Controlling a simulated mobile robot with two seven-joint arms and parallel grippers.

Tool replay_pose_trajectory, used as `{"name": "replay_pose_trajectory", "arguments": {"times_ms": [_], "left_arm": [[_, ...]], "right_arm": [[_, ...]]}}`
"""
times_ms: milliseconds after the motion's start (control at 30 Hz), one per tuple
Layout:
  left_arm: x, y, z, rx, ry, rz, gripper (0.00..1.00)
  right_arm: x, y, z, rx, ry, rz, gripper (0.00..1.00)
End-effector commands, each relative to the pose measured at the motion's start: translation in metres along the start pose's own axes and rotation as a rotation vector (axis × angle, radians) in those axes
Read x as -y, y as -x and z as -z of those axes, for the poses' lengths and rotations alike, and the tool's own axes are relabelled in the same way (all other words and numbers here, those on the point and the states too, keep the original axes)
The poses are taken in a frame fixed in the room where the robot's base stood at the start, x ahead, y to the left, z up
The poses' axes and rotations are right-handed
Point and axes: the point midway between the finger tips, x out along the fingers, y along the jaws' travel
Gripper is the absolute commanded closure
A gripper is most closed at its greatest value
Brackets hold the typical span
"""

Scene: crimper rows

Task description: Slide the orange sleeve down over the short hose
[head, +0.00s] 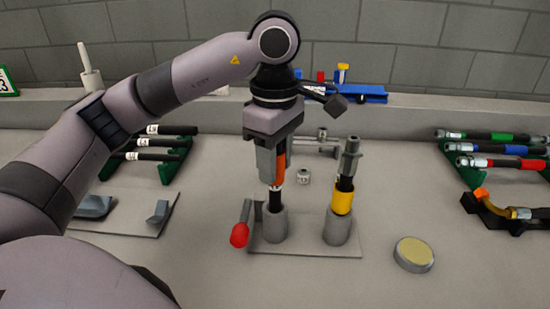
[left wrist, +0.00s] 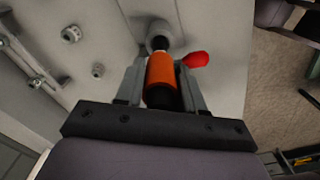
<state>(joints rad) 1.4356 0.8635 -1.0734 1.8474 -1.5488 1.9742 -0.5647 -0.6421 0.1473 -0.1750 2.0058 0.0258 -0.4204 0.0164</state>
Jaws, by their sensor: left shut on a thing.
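My left gripper (head: 272,178) is shut on the orange sleeve (head: 281,168), above the left cup of a grey fixture plate (head: 300,247). In the left wrist view the orange sleeve (left wrist: 163,72) lies between the two fingers (left wrist: 162,95). The short black hose (head: 275,203) stands upright in the left cup (head: 274,224), its lower part bare below the fingers. Black shows at both ends of the sleeve in the left wrist view; whether the near end is hose or the sleeve's opening I cannot tell. The hose top is hidden in the head view. My right gripper is not in view.
A hose with a yellow sleeve (head: 343,198) and metal fitting stands in the right cup (head: 337,228). A red-handled lever (head: 240,234) is at the plate's left. Hose racks stand both sides. A round yellow-topped disc (head: 414,254) lies right.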

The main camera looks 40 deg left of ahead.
Motion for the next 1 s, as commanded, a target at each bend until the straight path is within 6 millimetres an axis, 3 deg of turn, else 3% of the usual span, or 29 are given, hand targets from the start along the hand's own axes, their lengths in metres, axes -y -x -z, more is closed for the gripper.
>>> {"name": "replay_pose_trajectory", "arguments": {"times_ms": [700, 733, 800, 1000], "left_arm": [[0.000, -0.019, 0.000, 0.000, 0.000, -0.001, 0.91], [0.000, -0.018, 0.000, 0.000, 0.000, -0.001, 0.56], [0.000, -0.018, 0.000, 0.000, 0.000, 0.000, 0.33], [0.000, -0.019, 0.000, -0.001, 0.000, 0.002, 0.32]], "right_arm": [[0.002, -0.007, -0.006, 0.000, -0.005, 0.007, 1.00], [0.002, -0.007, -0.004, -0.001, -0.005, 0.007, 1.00], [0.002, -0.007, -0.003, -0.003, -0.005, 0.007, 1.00], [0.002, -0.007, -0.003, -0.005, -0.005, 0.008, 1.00]]}}
